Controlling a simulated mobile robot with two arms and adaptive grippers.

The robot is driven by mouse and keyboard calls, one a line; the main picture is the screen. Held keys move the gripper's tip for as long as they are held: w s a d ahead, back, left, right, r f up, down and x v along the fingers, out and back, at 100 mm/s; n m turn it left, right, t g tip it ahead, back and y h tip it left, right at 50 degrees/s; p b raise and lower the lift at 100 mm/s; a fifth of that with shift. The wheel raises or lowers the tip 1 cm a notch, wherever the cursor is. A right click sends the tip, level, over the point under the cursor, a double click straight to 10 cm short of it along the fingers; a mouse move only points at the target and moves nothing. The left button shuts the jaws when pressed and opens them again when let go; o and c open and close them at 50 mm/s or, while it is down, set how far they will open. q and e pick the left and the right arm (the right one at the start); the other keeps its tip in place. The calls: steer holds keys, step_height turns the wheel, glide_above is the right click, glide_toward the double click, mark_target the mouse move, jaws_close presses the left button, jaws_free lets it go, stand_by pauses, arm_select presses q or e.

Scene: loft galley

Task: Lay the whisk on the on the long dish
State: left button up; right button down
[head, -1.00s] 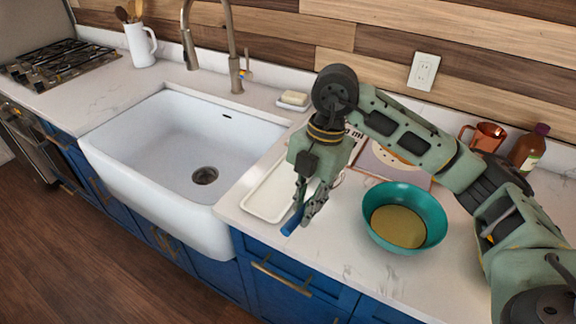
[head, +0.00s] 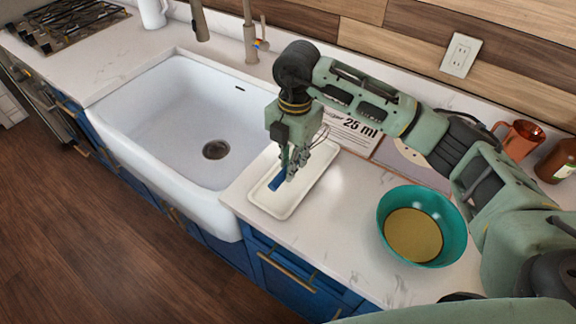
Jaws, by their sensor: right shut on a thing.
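The long dish (head: 284,210) is a cream, shallow rectangular tray on the counter to the right of the sink. My right gripper (head: 290,172) is over the dish, pointing down, and shut on the whisk. The whisk's blue handle (head: 277,182) shows below the fingers, within the dish's outline. Its wire loops (head: 320,137) show behind the gripper, toward the back of the dish. I cannot tell whether the whisk touches the dish. My left gripper is not in view.
A teal bowl (head: 455,215) with yellowish contents stands right of the dish. A printed card or book (head: 358,134) lies behind the dish. A copper mug (head: 519,141) and a brown bottle (head: 560,162) stand at the back right. The white sink (head: 165,120) is to the left.

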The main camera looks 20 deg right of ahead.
steer(key=shift+a+f, duration=0.4)
steer(key=shift+a, duration=0.05)
step_height(320, 180, down, 3)
steer(key=shift+d+f+p, duration=0.1)
steer(key=shift+f+p, duration=0.05)
steer(key=shift+p, duration=0.7)
steer(key=shift+w+f, duration=0.1)
steer(key=shift+f, duration=0.1)
steer(key=c, duration=1.7)
jaws_free()
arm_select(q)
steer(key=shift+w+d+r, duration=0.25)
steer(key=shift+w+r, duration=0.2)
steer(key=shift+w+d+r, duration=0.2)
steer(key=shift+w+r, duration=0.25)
arm_select(e)
steer(key=shift+o, duration=0.2)
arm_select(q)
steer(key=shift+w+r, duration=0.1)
